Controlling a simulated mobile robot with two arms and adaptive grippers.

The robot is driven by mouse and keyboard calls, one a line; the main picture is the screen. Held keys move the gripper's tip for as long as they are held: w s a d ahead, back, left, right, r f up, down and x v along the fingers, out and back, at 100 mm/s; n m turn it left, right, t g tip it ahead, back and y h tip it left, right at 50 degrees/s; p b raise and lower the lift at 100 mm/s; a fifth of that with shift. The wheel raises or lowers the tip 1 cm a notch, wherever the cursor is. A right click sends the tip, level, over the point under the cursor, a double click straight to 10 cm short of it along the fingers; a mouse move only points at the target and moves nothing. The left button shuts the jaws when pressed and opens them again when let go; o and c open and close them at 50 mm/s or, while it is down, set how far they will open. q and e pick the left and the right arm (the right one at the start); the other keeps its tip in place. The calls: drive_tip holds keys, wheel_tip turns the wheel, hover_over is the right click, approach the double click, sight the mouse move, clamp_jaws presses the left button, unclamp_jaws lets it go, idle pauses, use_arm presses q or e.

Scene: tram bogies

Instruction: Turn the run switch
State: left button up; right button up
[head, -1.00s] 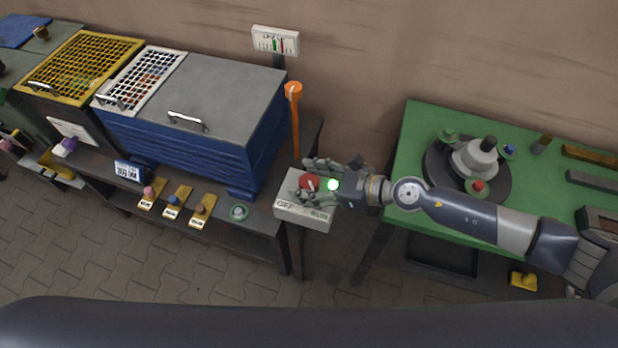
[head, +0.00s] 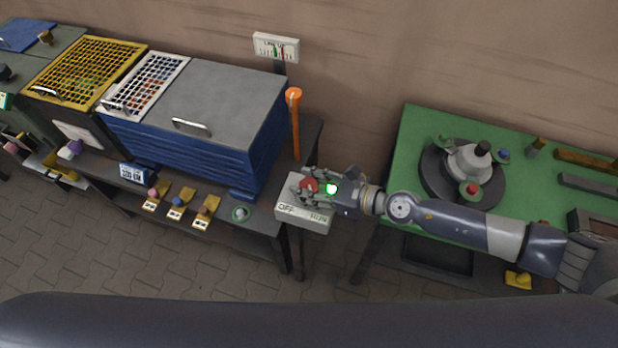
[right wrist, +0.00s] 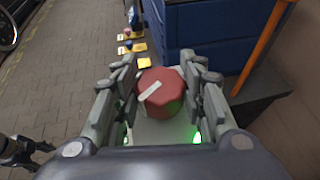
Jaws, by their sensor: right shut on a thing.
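The run switch is a red faceted knob (right wrist: 162,92) with a white pointer bar on top. In the right wrist view the bar slants from lower left to upper right. The knob sits on a light grey switch box (head: 302,217) at the right end of the dark bench, and the box front reads OFF at its left; the right-hand word is hard to read. My right gripper (head: 307,186) comes in from the right and is shut on the knob, one finger on each side. Its fingers also show in the right wrist view (right wrist: 164,94). My left gripper is not seen.
An orange lever (head: 295,120) stands close behind the box. A blue cabinet (head: 190,145) with a grey lid fills the bench to the left. A green table (head: 415,150) with a round fixture stands to the right, under my arm.

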drive_tip(key=shift+s+r+m+t+h+p, duration=0.15)
drive_tip(key=shift+m+t+h+p, duration=0.95)
drive_tip(key=shift+p, duration=1.85)
drive_tip(key=m+t+h+p, duration=0.1)
drive_tip(key=m+t+p, duration=0.1)
drive_tip(key=shift+a+m+h+p, duration=0.1)
drive_tip(key=shift+m+h+p, duration=0.3)
drive_tip(key=shift+m+t+h, duration=0.6)
drive_tip(key=shift+m+h, duration=0.3)
drive_tip(key=m+h, duration=0.1)
drive_tip(key=m+t+h, duration=0.1)
drive_tip(key=h, duration=0.1)
drive_tip(key=shift+f+m, duration=0.2)
drive_tip(key=shift+m, duration=0.2)
drive_tip(key=m+h, duration=0.3)
drive_tip(key=shift+t+h+b, duration=0.3)
drive_tip(key=shift+b, duration=0.05)
drive_tip(key=shift+w+m+h+b, duration=0.2)
drive_tip(key=shift+m+h+b, duration=0.25)
drive_tip(key=shift+m+h, duration=0.8)
drive_tip(key=shift+r, duration=0.15)
drive_tip(key=o, duration=1.1)
